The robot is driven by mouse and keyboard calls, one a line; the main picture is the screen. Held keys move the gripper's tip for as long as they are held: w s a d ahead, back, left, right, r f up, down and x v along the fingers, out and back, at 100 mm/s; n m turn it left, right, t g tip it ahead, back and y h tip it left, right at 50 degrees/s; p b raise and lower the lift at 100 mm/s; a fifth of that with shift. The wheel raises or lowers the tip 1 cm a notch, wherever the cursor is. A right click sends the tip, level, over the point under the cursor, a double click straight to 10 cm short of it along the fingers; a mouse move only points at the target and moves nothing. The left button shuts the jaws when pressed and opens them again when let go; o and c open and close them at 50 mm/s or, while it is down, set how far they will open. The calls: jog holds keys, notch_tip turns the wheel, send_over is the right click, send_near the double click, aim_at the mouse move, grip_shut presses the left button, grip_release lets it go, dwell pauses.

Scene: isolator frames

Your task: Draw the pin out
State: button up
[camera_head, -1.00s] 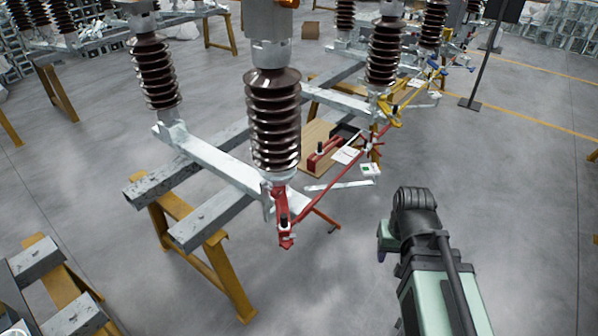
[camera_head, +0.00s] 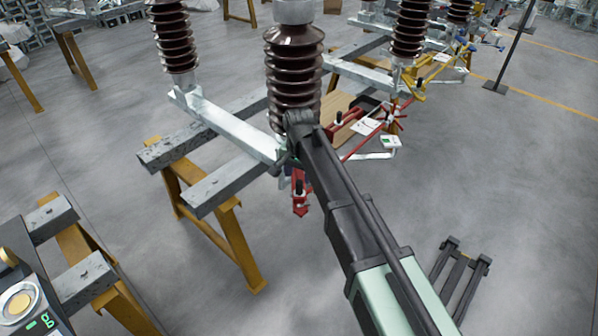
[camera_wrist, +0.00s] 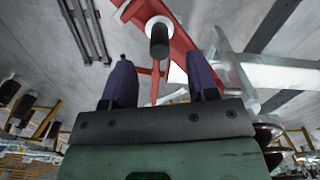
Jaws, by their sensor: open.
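The pin shows as a short black cylinder (camera_wrist: 159,42) on a red arm (camera_wrist: 178,38) in the wrist view. In the head view, a small black knob (camera_head: 299,186) stands on the red end bracket (camera_head: 300,205), below the nearest brown insulator (camera_head: 294,75). My gripper (camera_wrist: 159,70) has two dark purple fingers, spread apart and empty. In the wrist view the pin's end appears above and between the fingertips, with a gap on both sides; I cannot tell the depth. In the head view my gripper is mostly hidden behind my own wrist.
A pale steel beam (camera_head: 232,128) lies across grey beams on a yellow trestle (camera_head: 225,235). A red rod (camera_head: 363,143) runs back right from the bracket area. A brown board (camera_head: 338,112) lies behind it. The floor on the right is largely open.

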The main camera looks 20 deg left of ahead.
aim_at(299, 182)
notch_tip(299, 182, down, 7)
jog(key=b, duration=0.5)
jog(key=shift+r, duration=0.25)
jog(key=c, duration=1)
jog(key=shift+r+p, duration=3.3)
jog(key=shift+p, duration=0.2)
